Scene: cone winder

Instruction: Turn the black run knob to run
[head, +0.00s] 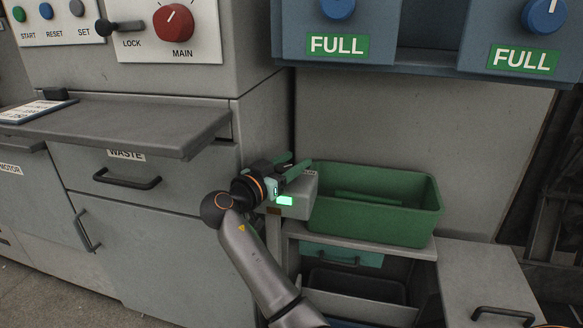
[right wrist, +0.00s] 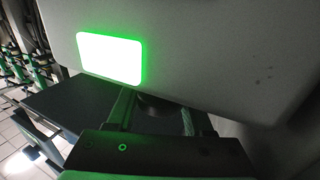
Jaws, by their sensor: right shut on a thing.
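A small grey box (head: 298,204) with a lit green lamp (head: 285,201) stands at the left end of the green bin. My right gripper (head: 291,168) is at the box, with its fingers over its upper left side. In the right wrist view, the lamp (right wrist: 110,48) glows on the grey face, and my right gripper (right wrist: 157,118) is shut on a dark round knob (right wrist: 155,106) below the lamp. This seems to be the black run knob. The knob's pointer is hidden, so I cannot tell its setting. In the head view the gripper covers the knob. My left gripper is not in view.
The green bin (head: 417,224) stands on a grey shelf right of the box. A grey ledge (head: 140,122) juts out at left above the WASTE drawer (head: 140,190). A red MAIN knob (head: 174,23) and blue knobs (head: 543,15) are higher up.

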